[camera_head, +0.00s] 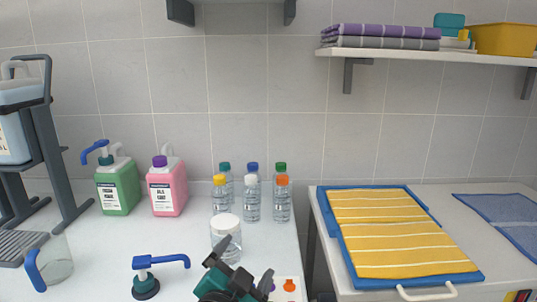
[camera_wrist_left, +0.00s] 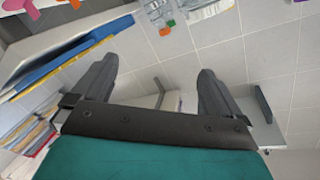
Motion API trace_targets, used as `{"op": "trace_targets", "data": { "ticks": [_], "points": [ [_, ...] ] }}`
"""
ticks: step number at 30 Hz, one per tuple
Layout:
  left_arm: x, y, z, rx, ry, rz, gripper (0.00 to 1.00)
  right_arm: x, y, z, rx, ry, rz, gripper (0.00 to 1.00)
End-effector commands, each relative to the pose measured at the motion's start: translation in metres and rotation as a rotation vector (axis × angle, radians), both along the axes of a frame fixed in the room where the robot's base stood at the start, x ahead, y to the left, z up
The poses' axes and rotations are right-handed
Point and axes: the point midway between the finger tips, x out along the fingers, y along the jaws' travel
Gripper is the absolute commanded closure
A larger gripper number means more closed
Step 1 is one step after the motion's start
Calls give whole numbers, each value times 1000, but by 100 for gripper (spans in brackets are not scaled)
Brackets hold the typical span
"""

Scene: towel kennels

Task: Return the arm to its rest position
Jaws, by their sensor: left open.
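My left gripper (camera_head: 249,264) shows at the bottom middle of the head view, teal with dark fingers, above the front of the white counter. In the left wrist view its two dark fingers (camera_wrist_left: 158,82) stand wide apart with nothing between them. It is open and empty. A clear jar with a white lid (camera_head: 226,236) stands just behind it in the head view. My right gripper is in neither view.
A blue pump head (camera_head: 147,277) and a clear jug (camera_head: 52,264) are left of the gripper. Several small bottles (camera_head: 252,200), a green jug (camera_head: 118,189) and a pink jug (camera_head: 166,188) stand behind. A yellow striped towel (camera_head: 391,235) lies on blue at right, past a gap.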

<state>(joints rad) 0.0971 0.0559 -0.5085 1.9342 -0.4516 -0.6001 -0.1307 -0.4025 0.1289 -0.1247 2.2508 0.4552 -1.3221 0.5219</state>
Motion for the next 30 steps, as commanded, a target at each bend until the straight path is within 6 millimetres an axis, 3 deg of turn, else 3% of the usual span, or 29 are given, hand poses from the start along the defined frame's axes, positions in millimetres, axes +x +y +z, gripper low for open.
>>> {"op": "trace_targets", "data": {
  "ticks": [1, 3, 9, 15, 23, 30],
  "points": [
    [-19, 25, -28, -47, 133, 66, 0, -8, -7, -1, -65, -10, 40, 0],
    [-44, 54, -59, -100, 297, 145, 0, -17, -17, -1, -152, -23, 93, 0],
    [-126, 109, -118, -197, 669, 312, 0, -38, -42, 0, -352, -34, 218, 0],
    [-197, 138, -143, -241, 927, 413, 0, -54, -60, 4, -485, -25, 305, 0],
    [-278, 161, -152, -260, 1186, 508, 0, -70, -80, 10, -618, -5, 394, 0],
    [-256, 155, -160, -293, 1093, 469, 0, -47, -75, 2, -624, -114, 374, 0]
  ]
}}
